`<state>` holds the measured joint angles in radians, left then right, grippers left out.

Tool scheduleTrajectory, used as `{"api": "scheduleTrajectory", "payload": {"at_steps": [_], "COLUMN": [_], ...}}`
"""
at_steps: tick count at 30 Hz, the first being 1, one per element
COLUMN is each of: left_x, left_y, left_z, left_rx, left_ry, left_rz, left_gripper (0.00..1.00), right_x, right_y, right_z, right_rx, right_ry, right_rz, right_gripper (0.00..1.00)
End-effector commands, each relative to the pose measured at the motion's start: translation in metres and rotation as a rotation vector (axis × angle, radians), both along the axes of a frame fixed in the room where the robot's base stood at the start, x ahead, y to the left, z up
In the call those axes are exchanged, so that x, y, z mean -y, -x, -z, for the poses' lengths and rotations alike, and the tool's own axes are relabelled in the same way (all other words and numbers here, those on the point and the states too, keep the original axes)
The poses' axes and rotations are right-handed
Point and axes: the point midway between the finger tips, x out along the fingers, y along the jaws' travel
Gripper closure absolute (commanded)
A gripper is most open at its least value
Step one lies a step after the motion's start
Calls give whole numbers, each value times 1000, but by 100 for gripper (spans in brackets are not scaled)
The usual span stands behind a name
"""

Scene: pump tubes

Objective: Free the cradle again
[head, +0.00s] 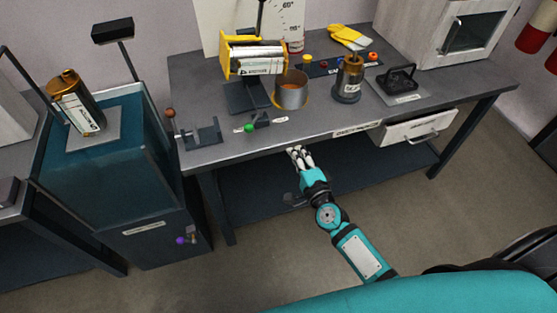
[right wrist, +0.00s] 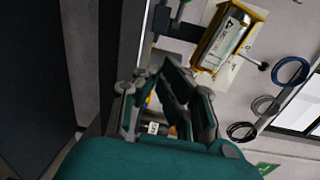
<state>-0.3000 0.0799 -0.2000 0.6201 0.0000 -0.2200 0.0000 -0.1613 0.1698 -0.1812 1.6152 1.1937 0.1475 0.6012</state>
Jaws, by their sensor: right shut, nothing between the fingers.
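In the head view a yellow cradle (head: 227,62) stands at the back of the grey bench, on a dark stand. A silver tube with a white label (head: 258,57) lies in it, roughly level. In the right wrist view the cradle (right wrist: 204,62) and the tube (right wrist: 229,36) show at upper right. My right gripper (head: 297,153) is shut and empty at the bench's front edge, well apart from the cradle. Its fingers (right wrist: 170,88) also show in the right wrist view. My left gripper is not in view.
A metal pot (head: 291,93), a dark, brass-topped pump tube (head: 348,82) and a black-handled block (head: 400,82) stand on the bench. A green-knobbed lever (head: 252,127) is near its front edge. A drawer (head: 418,128) is at right. Another tube (head: 82,108) stands on the teal tank.

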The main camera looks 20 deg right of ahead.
Motion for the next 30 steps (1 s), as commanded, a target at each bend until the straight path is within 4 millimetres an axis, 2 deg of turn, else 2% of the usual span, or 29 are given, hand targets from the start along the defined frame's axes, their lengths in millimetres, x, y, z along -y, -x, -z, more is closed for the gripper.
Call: {"api": "scheduleTrajectory", "payload": {"at_steps": [1, 9, 16, 26, 29, 30], "left_x": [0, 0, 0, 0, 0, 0], "left_y": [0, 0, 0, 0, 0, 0], "left_z": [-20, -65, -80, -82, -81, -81], "left_rx": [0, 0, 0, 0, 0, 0], "left_ry": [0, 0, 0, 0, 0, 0], "left_rz": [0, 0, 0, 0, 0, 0], "left_gripper": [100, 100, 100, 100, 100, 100], "right_x": [-7, -42, -63, -69, -72, -75], "right_y": [5, 32, 46, 50, 54, 58], "right_z": [-8, -19, -26, -27, -13, 0], "right_rx": [-6, -6, 1, 4, -22, -45], "right_ry": [20, 168, 241, 264, 307, 349], "right_rz": [34, 187, 241, 254, 218, 183], "right_gripper": [100, 100, 100, 100, 100, 100]}}
